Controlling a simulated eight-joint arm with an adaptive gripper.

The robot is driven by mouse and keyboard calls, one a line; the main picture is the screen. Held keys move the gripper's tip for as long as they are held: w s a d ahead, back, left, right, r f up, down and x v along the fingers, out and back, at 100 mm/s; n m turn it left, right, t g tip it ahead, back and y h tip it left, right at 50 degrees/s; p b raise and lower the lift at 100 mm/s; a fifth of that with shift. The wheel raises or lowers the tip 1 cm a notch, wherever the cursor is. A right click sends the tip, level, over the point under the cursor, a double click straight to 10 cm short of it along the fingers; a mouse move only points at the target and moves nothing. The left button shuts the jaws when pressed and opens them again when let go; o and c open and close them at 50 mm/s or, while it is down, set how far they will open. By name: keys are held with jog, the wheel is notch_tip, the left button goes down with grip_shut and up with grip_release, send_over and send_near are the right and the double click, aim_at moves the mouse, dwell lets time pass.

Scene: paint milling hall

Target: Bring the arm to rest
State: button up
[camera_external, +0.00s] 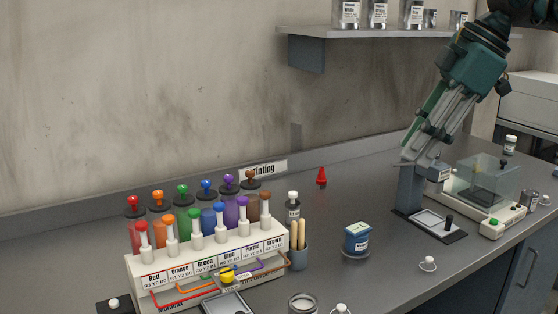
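My gripper (418,158) hangs from the upper right, tilted down and to the left. Its fingertips are in front of or just above the top of a grey upright stand (408,188); I cannot tell whether they touch. The fingers overlap in this view, so I cannot tell whether they are open or shut. No held object is clearly visible.
A rack (205,262) of several coloured tubes stands at the left. A blue-labelled tin (357,238) is mid-counter. A clear-covered balance (484,190) is right of the stand. A shelf (360,33) with tins hangs above. A red cone (321,176) is near the wall.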

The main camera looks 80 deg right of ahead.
jog(key=s+a+f+m+t, duration=0.1)
jog(key=s+f+m, duration=0.2)
jog(key=s+f, duration=0.4)
jog(key=s, duration=0.3)
jog(key=shift+a+f+t+b, duration=0.15)
jog(key=shift+f+t+b, duration=0.15)
jog(key=shift+t, duration=0.1)
jog(key=shift+w+r, duration=0.15)
dwell(2.6)
